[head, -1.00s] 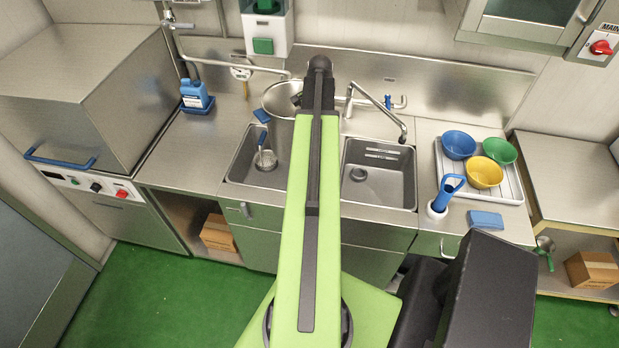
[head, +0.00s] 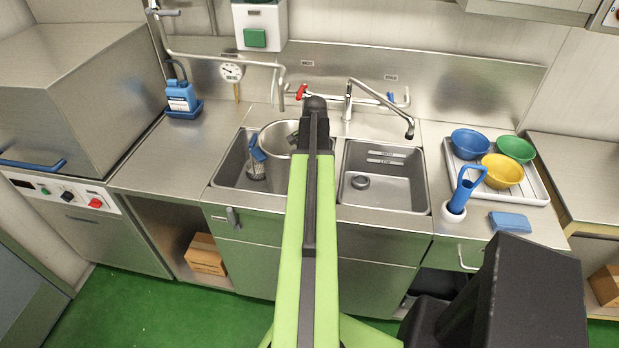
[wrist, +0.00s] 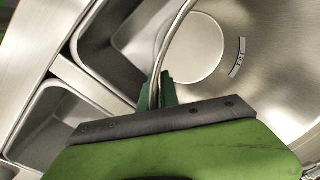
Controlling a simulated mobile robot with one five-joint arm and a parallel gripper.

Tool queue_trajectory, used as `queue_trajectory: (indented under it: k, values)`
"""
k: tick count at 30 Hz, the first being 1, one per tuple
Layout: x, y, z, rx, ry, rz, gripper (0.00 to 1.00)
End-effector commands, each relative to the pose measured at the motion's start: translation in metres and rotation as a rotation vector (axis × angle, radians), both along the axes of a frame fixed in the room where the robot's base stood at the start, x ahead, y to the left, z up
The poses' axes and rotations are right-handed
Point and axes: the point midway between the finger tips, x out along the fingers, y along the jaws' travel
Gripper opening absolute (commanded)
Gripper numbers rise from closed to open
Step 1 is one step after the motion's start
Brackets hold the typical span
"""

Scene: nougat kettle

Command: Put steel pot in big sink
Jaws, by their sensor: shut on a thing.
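The steel pot (head: 272,140) is a wide, open, shiny vessel at the back right of the left, wider sink (head: 229,170), partly behind my arm. I cannot tell whether its base touches the sink floor. In the wrist view, the pot's bright inside (wrist: 265,75) fills the right, with a round base and a small dark scale mark. My gripper (wrist: 158,92) is shut on the pot's rim, its green fingers either side of the wall. In the head view, my arm hides the fingers and the sink's right part.
The smaller right sink (head: 385,190) looks empty. Taps (head: 348,100) rise behind the sinks. A tray (head: 530,190) with coloured bowls and a blue-handled brush (head: 462,188) are right. A blue bottle (head: 181,95) stands left.

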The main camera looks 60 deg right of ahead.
Motion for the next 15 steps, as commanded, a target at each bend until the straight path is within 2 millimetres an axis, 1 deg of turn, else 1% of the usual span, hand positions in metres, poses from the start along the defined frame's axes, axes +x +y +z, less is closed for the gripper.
queue_trajectory:
  k: [1, 6, 8, 15]
  values:
    - [0.000, 0.000, -0.010, 0.000, -0.001, 0.000, 0.00]
    - [0.001, 0.000, -0.040, 0.000, -0.001, 0.000, 0.00]
    - [0.001, 0.000, -0.043, 0.000, -0.001, 0.001, 0.00]
    - [0.001, 0.000, -0.039, 0.000, -0.001, 0.001, 0.00]
